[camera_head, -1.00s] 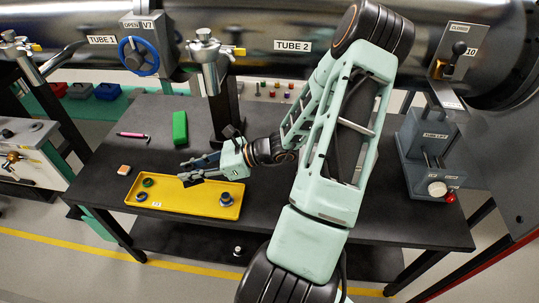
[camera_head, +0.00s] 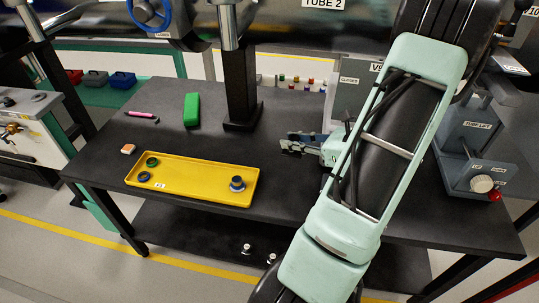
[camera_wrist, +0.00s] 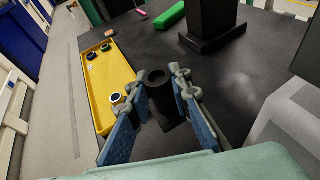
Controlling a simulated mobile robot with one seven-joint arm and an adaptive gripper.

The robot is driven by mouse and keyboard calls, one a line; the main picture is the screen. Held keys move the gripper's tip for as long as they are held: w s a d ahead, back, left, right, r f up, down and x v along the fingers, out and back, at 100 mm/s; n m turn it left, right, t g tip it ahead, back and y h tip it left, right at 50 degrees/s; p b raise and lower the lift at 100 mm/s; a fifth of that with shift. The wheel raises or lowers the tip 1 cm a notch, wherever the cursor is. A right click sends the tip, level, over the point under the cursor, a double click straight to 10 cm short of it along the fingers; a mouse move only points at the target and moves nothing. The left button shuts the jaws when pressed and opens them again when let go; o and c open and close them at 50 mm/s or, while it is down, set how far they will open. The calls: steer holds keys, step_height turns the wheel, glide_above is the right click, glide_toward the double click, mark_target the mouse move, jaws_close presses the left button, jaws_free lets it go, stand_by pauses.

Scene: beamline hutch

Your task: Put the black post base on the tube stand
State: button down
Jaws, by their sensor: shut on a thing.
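The black post base (camera_wrist: 161,100) is a dark cylinder with a round opening in its top. In the wrist view it is between the fingers of my gripper (camera_wrist: 164,98), which is shut on it. The head view shows my gripper (camera_head: 292,146) above the table, right of the yellow tray; the post base cannot be made out there against the dark tabletop. The tube stand (camera_head: 240,85) is a black column on a flat foot under TUBE 2, left of and behind my gripper. It also shows at the top of the wrist view (camera_wrist: 214,18).
The yellow tray (camera_head: 205,196) holds several small round parts. A green block (camera_head: 191,109), a pink tool (camera_head: 142,114) and an orange-white block (camera_head: 128,149) lie on the black table (camera_head: 90,168). The grey tube lift (camera_head: 470,150) stands at the right.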

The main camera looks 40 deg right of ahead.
steer(key=w+a+f, duration=0.1)
steer(key=w+f, duration=0.1)
steer(key=w+a+f+b, duration=0.1)
steer(key=w+f, duration=0.2)
steer(key=w+a+f, duration=0.2)
steer(key=w, duration=0.1)
steer(key=shift+f, duration=0.3)
steer(key=shift+w+f+b, duration=0.1)
steer(key=shift+f+b, duration=0.4)
steer(key=shift+f, duration=1.15)
steer(key=shift+f, duration=0.15)
steer(key=c, duration=1.8)
jaws_free()
steer(key=shift+o, duration=0.2)
